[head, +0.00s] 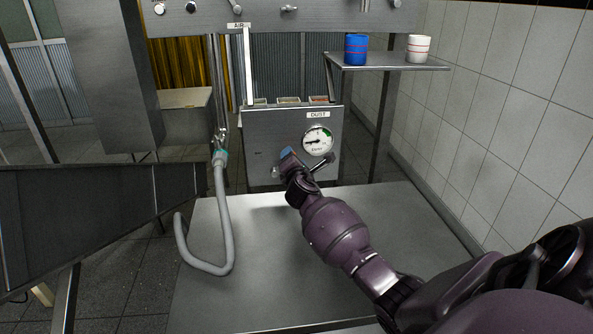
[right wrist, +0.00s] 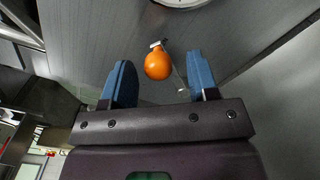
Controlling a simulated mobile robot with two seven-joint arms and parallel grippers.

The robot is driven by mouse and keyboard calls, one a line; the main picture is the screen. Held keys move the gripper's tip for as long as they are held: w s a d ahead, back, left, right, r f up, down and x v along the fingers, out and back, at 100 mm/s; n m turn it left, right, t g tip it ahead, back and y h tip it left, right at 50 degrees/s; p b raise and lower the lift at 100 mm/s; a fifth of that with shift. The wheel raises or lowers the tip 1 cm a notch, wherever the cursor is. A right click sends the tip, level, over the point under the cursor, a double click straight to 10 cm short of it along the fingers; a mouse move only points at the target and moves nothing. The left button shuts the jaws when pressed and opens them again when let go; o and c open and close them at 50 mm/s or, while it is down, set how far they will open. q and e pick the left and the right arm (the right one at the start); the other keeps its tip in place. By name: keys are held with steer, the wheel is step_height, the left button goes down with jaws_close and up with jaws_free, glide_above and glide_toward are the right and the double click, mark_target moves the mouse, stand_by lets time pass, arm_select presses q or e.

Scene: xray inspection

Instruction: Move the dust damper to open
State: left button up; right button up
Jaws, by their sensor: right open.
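The dust damper shows in the right wrist view as an orange ball knob (right wrist: 158,66) on a short pale lever against the grey panel. My right gripper (right wrist: 158,75) is open, its blue fingers on either side of the knob with gaps; the knob lies near the fingertips. In the head view my right gripper (head: 285,158) is at the front of the grey box (head: 262,142), below and left of the round gauge (head: 318,141) under the DUST label (head: 318,115). The knob is hidden there or too small to tell. My left gripper is not in view.
A steel table (head: 250,290) lies below the box, mostly bare. A grey hose (head: 226,220) hangs and curls at its left. A blue cup (head: 355,50) and a white cup (head: 418,48) stand on a shelf (head: 390,67) at the upper right. A tiled wall closes the right side.

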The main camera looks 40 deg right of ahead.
steer(key=v, duration=0.8)
steer(key=shift+s+p, duration=0.2)
steer(key=shift+p, duration=0.1)
